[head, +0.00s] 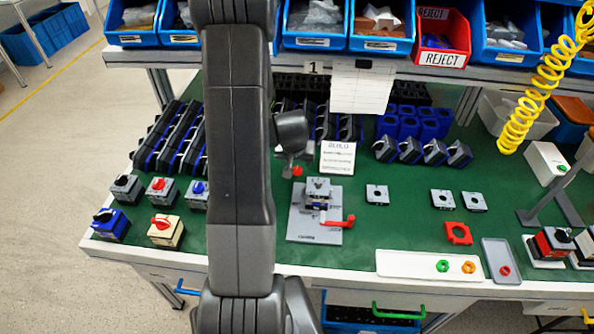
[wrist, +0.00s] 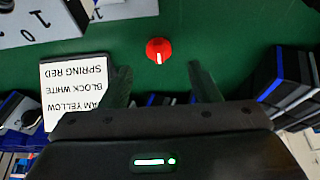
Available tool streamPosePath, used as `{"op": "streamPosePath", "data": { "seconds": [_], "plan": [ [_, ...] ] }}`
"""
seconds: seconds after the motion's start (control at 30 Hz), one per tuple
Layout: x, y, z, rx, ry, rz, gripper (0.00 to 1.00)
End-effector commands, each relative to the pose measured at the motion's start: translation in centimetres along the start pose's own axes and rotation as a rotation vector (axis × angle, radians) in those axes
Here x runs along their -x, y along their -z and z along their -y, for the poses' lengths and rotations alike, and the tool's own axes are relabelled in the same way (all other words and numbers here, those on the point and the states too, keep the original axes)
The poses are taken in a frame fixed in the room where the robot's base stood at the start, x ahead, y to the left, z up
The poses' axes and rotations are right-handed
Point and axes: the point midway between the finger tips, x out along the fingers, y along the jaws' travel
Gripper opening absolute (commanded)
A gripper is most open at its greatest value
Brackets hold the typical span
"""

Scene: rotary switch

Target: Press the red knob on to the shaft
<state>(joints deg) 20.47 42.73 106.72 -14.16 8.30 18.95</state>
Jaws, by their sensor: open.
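The red knob (head: 296,171) sits on the green mat behind the fixture, close below my gripper (head: 291,153). In the wrist view the red knob (wrist: 158,50), with a white pointer mark, lies just beyond the gap between my two fingertips (wrist: 158,72). My gripper is open and empty. The grey switch block (head: 318,190) is in the fixture (head: 310,231) with a red clamp lever (head: 340,221). Its dial plate (wrist: 35,22) with numerals is partly cut off at the wrist view's upper left. I cannot make out the shaft clearly.
A white instruction card (head: 338,158) stands behind the fixture, near my gripper. Finished switches (head: 161,230) stand at left. Several blue-black blocks (head: 170,140) line the back. A white tray (head: 410,264) with coloured nuts lies front right. Part bins (head: 324,25) hang above.

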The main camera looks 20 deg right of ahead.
Motion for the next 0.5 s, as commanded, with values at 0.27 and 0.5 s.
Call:
{"op": "streamPosePath", "data": {
  "seconds": [0.27, 0.5],
  "plan": [
    [-3.9, -0.4, -0.1, 0.001, 0.000, 0.002, 0.56],
    [-4.0, -0.3, -0.1, 0.000, 0.000, 0.001, 0.56]
  ]
}}
